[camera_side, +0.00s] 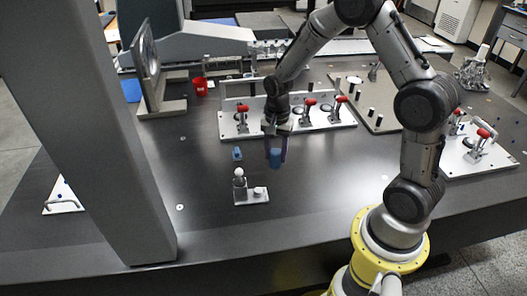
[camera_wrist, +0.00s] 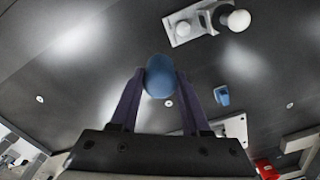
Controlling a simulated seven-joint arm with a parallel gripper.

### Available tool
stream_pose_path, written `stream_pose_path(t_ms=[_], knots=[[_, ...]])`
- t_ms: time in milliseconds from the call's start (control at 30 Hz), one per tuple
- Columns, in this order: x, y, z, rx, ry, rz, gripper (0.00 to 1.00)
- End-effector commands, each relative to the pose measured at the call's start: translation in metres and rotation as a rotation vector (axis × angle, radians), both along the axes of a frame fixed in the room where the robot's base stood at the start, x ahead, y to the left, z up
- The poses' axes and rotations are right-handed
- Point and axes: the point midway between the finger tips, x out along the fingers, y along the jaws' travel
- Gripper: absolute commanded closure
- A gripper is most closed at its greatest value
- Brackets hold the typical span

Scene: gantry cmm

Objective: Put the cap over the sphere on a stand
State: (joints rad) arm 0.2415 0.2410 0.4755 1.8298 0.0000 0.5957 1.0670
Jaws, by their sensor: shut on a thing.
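A small blue cap (camera_side: 276,158) is held between the fingers of my gripper (camera_side: 275,146), above the dark table and clear of it. In the wrist view the rounded blue cap (camera_wrist: 160,76) sits between the fingertips of my gripper (camera_wrist: 160,88). The white sphere (camera_side: 239,173) rests on a short grey stand on a light base plate (camera_side: 256,199), to the left of and below the gripper in the side view. The wrist view shows the sphere (camera_wrist: 238,20) bare at the upper right, with its base plate (camera_wrist: 183,28) beside it.
A small blue block (camera_side: 237,153) lies on the table behind the stand; it also shows in the wrist view (camera_wrist: 222,95). A fixture plate with red-handled clamps (camera_side: 243,115) stands behind the gripper. A thick grey column (camera_side: 100,130) rises at the left. Table right of the stand is clear.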

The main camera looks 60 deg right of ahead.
Motion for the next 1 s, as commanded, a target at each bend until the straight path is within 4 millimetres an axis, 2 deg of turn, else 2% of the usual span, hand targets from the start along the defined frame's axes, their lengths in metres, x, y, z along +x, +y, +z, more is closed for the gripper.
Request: stream_pose_path(t_ms=[133, 367, 500, 733, 900, 1000], knots=[[-0.019, 0.005, 0.009, -0.001, -0.001, 0.0, 1.0], [-0.031, 0.008, 0.018, 0.004, 0.02, -0.046, 1.0], [-0.006, 0.014, 0.035, 0.004, 0.027, -0.097, 1.0], [0.048, 0.058, 0.064, 0.001, 0.016, -0.074, 1.0], [0.067, 0.083, 0.07, 0.0, -0.004, -0.018, 1.0], [0.067, 0.09, 0.068, 0.0, 0.0, -0.002, 1.0]])
